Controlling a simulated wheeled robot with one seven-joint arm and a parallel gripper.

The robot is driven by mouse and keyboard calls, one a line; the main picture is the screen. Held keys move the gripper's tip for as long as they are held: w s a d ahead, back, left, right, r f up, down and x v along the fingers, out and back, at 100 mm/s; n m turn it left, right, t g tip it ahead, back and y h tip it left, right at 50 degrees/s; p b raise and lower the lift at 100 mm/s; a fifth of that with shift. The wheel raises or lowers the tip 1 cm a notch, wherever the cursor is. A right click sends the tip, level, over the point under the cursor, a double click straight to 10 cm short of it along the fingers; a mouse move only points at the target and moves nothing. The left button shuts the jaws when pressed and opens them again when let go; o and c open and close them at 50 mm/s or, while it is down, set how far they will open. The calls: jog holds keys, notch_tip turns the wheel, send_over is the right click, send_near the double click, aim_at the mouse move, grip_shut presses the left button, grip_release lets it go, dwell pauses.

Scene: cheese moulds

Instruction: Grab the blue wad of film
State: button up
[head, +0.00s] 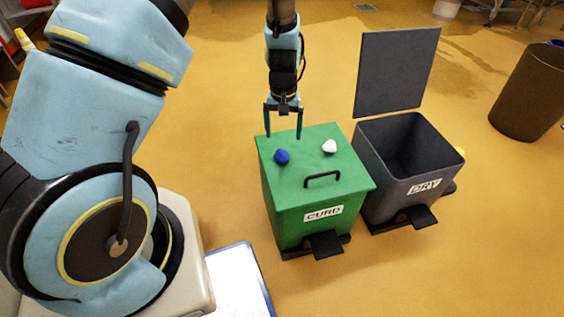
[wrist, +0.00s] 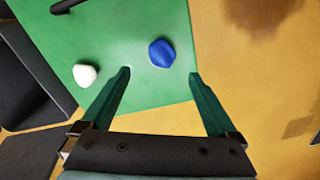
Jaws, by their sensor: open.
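The blue wad of film (head: 282,157) lies on the closed green lid of the bin marked CURD (head: 301,221), toward the lid's left side. In the wrist view the blue wad (wrist: 161,53) is just beyond my fingertips, roughly in line with the gap between them. My gripper (head: 283,136) is open and empty, pointing down over the back left part of the lid. Its two dark green fingers also show in the wrist view (wrist: 160,73). The fingers do not touch the wad.
A white wad (head: 329,146) lies on the same lid, right of the blue one. A black handle (head: 323,179) stands on the lid near the front. The grey DRY bin (head: 386,179) stands open at right, its lid (head: 396,72) raised. A brown barrel (head: 530,95) stands farther right.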

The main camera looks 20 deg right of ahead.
aim_at(282, 152)
jog(key=f, duration=0.3)
jog(key=f+b, duration=0.1)
jog(key=f, duration=0.5)
jog(key=shift+a+f+b, duration=0.1)
jog(key=shift+a+b, duration=0.15)
jog(key=shift+b, duration=0.05)
jog(key=c, duration=1.3)
